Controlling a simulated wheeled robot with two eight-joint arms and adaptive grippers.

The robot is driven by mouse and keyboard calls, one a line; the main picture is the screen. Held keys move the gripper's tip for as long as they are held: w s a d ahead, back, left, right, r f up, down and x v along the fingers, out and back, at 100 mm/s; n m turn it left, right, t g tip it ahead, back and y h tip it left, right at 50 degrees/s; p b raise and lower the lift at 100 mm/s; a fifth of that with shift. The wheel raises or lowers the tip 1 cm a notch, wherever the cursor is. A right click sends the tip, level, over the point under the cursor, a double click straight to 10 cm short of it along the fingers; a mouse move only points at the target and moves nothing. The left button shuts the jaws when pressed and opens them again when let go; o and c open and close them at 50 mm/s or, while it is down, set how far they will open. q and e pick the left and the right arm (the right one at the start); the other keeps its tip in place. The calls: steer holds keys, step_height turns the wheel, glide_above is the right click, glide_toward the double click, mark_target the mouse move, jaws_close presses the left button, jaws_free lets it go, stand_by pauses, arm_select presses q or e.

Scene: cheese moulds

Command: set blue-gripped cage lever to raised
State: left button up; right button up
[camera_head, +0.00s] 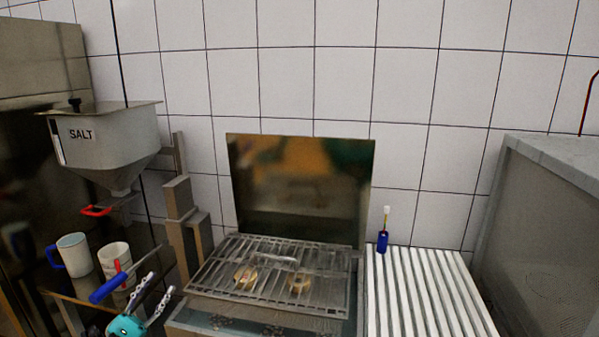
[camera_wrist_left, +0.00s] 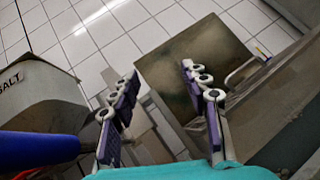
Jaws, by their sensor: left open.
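The blue-gripped lever (camera_head: 108,289) is at the lower left of the head view. Its blue grip is at the lower left end, and a thin grey rod slants up to the right from it. The blue grip also shows large at the left edge of the left wrist view (camera_wrist_left: 40,148). My left gripper (camera_head: 162,283), teal with linked fingers, is open and empty just right of the grip. Its spread fingers also show in the wrist view (camera_wrist_left: 160,72). The wire cage (camera_head: 325,258) lies flat over a basin with two round yellowish pieces. The lever's joint to the cage is unclear.
A salt hopper (camera_head: 125,135) with a red-handled outlet hangs at the left. Two mugs, one blue-handled (camera_head: 73,254) and one white (camera_head: 114,258), stand below it. A metal back panel (camera_head: 300,190) rises behind the cage. A ribbed white drainer (camera_head: 425,290) and blue-handled brush (camera_head: 383,242) are right.

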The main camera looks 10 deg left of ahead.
arm_select(q)
steer(key=w+d+r+m+g+y, duration=0.1)
steer(key=w+d+m+g+y, duration=0.2)
steer(key=d, duration=0.8)
steer(key=d+r+m+g, duration=0.2)
steer(key=d+m+g, duration=0.3)
steer(key=d, duration=0.7)
steer(key=s+d+f+m+g+y, duration=0.3)
steer(key=s+d+g, duration=0.1)
steer(key=s+d, duration=0.35)
steer(key=s+a+f+m+g+y, duration=0.1)
steer(key=s+f+m+y, duration=0.2)
steer(key=s, duration=0.6)
steer(key=s+a+f+m+g+y, duration=0.1)
steer(key=s+f+m+y, duration=0.2)
steer(key=s+m+y, duration=0.2)
steer(key=s+m, duration=0.3)
steer(key=s, duration=0.2)
steer(key=shift+f+y, duration=0.4)
